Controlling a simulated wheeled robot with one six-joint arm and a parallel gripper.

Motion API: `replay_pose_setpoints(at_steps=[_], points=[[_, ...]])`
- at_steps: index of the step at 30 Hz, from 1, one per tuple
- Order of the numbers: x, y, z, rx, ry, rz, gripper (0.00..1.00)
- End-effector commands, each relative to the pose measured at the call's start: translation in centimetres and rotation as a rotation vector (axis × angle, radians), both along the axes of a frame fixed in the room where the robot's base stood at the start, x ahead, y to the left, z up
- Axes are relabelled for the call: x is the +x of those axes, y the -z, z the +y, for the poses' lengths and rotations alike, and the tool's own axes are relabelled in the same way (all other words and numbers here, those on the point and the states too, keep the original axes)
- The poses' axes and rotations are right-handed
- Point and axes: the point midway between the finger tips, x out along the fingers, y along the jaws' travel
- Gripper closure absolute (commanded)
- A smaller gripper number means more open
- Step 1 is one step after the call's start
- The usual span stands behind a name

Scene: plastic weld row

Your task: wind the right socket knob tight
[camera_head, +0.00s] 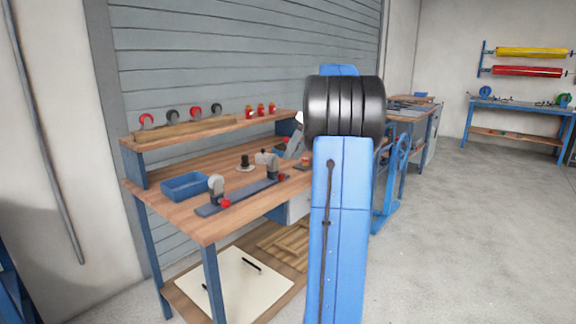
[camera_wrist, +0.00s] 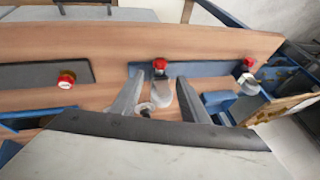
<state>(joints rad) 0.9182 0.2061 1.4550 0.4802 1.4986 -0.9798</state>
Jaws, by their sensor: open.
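A dark rail (camera_head: 237,198) lies on the workbench with two grey sockets, each with a red knob. The right socket (camera_head: 268,160) has its red knob (camera_head: 282,177) on the front side. The left socket (camera_head: 216,184) has a red knob (camera_head: 226,203) too. The wrist view seems turned round: the right knob (camera_wrist: 159,64) shows in the middle and the left knob (camera_wrist: 248,63) at the right. My gripper (camera_wrist: 161,80) is open, its fingers either side of the right socket, just short of its knob in the picture. Contact cannot be told.
A blue bin (camera_head: 185,186) stands behind the rail. A raised shelf (camera_head: 205,128) at the back holds rolls and red bottles. The bench front (camera_head: 215,232) is clear.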

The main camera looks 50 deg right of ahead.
Motion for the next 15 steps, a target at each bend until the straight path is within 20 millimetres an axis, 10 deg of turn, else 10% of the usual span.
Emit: replay_pose_setpoints(at_steps=[15], points=[[-2.9, -7.2, -2.4, 0.000, 0.002, -0.001, 0.59]])
